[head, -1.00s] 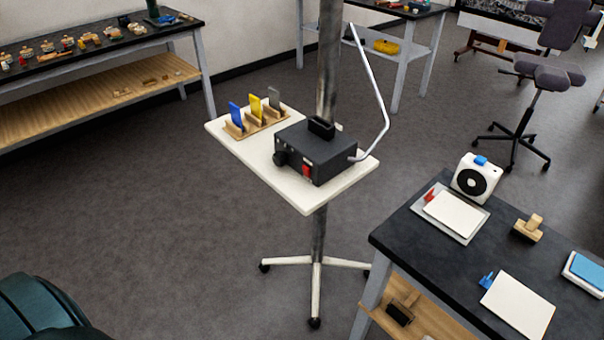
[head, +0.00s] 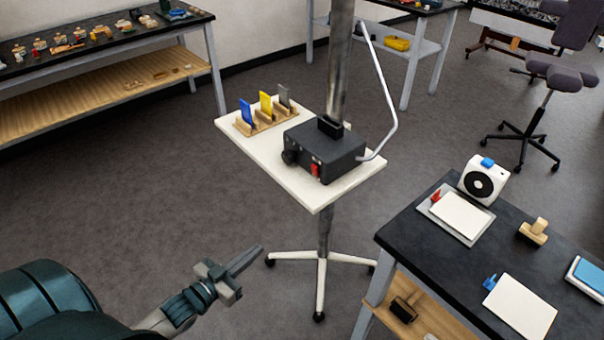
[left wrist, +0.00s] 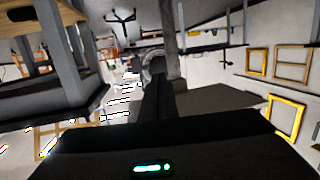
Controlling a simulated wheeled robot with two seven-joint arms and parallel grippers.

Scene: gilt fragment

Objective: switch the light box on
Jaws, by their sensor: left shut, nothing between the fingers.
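The light box (head: 325,152) is a black box with a slot on top, a round knob (head: 289,157) and a red switch (head: 315,170) on its front face. It sits on a white stand tray (head: 318,200) on a pole. A pale bent tube (head: 385,85) rises from its right side. My left gripper (head: 250,262) is shut and empty, in front of and below the tray, well apart from the box. In the left wrist view the dark gripper (left wrist: 157,95) shows, but the light box cannot be made out. My right gripper is not in view.
A rack (head: 265,117) with blue, yellow and grey cards stands on the tray's left. The stand's wheeled base (head: 322,258) is on the floor. A dark-topped table (head: 400,235) with papers and a white fan-like device (head: 484,180) is at right. Grey floor lies open at left.

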